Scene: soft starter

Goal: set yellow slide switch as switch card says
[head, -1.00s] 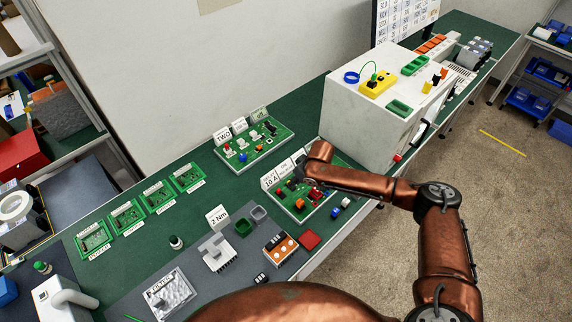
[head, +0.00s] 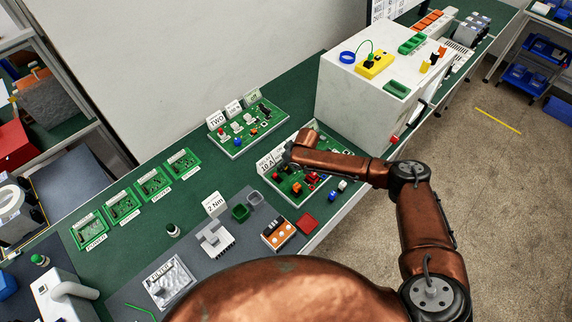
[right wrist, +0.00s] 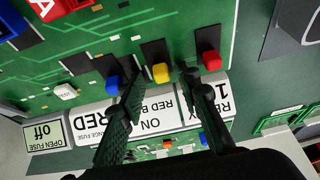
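The yellow slide switch (right wrist: 161,73) shows in the right wrist view, at the card-side end of its dark slot. A blue switch (right wrist: 113,84) and a red switch (right wrist: 208,62) stand either side of it. My right gripper (right wrist: 160,76) is open, its fingers apart on both sides of the yellow switch, with gaps visible. A card (right wrist: 48,132) reads "OPEN FUSE OFF". In the head view, my right wrist covers part of this board (head: 318,207). My left gripper is out of view.
A second green board (head: 236,153) with cards lies behind, at left. A large white cabinet (head: 345,100) stands close on the right. Small green boards (head: 122,205) line the bench's left. A grey mat (head: 190,258) carries several parts.

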